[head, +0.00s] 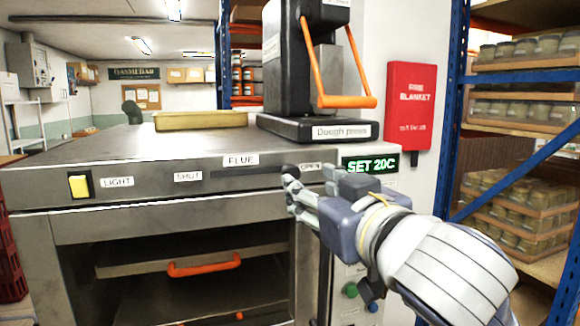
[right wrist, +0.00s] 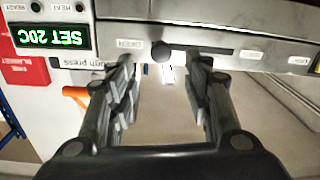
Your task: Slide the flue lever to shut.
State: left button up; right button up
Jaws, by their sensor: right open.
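The flue lever is a dark round knob (head: 289,170) at the OPEN end of a dark horizontal slot (head: 245,172) on the oven's front. The SHUT label (head: 188,176) is at the slot's left end. My right gripper (head: 296,190) is open and close to the knob, partly covering it in the head view. In the right wrist view, which is upside down, the knob (right wrist: 161,54) lies between the two spread fingertips (right wrist: 163,64), with gaps on both sides. I cannot tell how deep it sits between them. My left gripper is not in view.
A yellow light switch (head: 79,186) is at the panel's left. A green SET 20C display (head: 369,164) is right of the slot. Below is the oven opening with an orange handle (head: 204,265). A dough press (head: 318,130) stands on top. The panel along the slot is clear.

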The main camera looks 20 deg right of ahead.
aim_at(293, 174)
jog(key=w+p, duration=0.2)
jog(key=w, duration=0.1)
jog(key=w+p, duration=0.2)
jog(key=w, duration=0.1)
jog(key=w+p, duration=0.2)
jog(key=w, duration=0.2)
jog(key=shift+a+p, duration=0.3)
jog(key=shift+a, duration=0.05)
grip_shut()
